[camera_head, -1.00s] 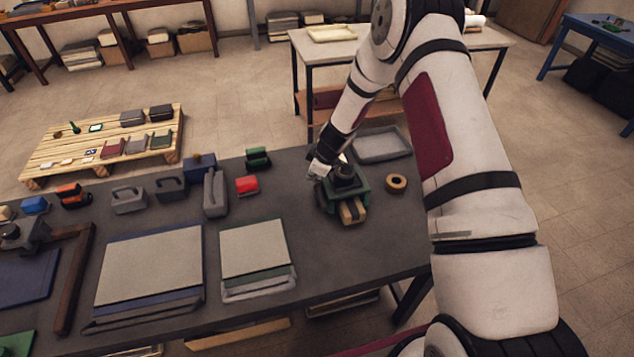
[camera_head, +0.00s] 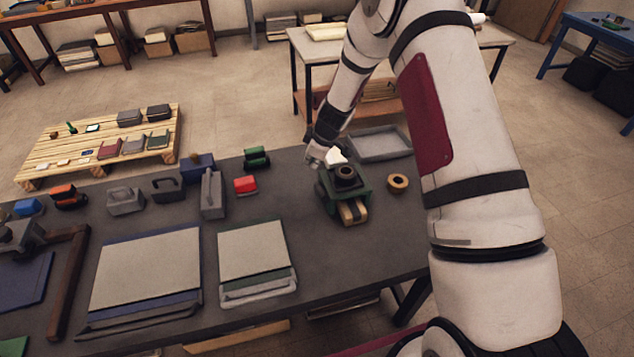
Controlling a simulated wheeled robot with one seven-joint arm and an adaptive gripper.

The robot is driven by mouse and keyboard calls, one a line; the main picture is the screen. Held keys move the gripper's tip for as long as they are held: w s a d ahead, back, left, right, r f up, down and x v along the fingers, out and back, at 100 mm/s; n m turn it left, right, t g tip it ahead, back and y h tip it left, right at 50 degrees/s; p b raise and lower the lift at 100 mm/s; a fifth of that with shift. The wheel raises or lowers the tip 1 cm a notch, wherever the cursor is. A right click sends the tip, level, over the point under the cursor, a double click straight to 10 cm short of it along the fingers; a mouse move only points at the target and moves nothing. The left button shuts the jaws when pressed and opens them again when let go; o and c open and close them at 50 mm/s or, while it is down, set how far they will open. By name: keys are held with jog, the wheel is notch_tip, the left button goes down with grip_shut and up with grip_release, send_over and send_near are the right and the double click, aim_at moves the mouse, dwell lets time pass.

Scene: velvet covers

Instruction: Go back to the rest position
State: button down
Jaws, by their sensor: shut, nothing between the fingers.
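My gripper (camera_head: 316,160) is at the end of my white arm, near the far edge of the dark table. It is shut and seems to hold nothing. It is behind and a little left of a green device (camera_head: 328,198) with a dark round part on top and a pale wooden block at its front. The gripper appears apart from the device. The fingertips are small and partly hidden.
A grey tray (camera_head: 379,146) and a tan ring (camera_head: 398,183) lie to the right of the device. Red (camera_head: 245,185) and green (camera_head: 257,158) items and several grey tools stand to the left. Two stacks of covers (camera_head: 147,268) lie in front. My arm crosses the right side.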

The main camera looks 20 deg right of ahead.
dwell(0.5)
jog(key=s+a+r+m, duration=0.1)
jog(key=s+r, duration=0.3)
jog(key=r, duration=0.5)
jog(key=s+a+r+m, duration=0.15)
jog(key=s+r, duration=0.35)
jog(key=r, duration=0.5)
jog(key=s+r+m, duration=0.2)
jog(key=s+r, duration=0.2)
jog(key=r, duration=0.5)
jog(key=s+d+r+m, duration=0.1)
jog(key=s+r+m, duration=0.1)
jog(key=s, duration=0.6)
jog(key=s+d+r+m+h+b, duration=0.1)
jog(key=s+r+m, duration=0.1)
jog(key=s, duration=0.6)
jog(key=s+d+r+m+t, duration=0.1)
jog(key=s+r+m, duration=0.1)
jog(key=s, duration=0.7)
jog(key=shift+d+r+h+b, duration=0.3)
jog(key=shift+r+h, duration=0.1)
jog(key=shift+r, duration=0.1)
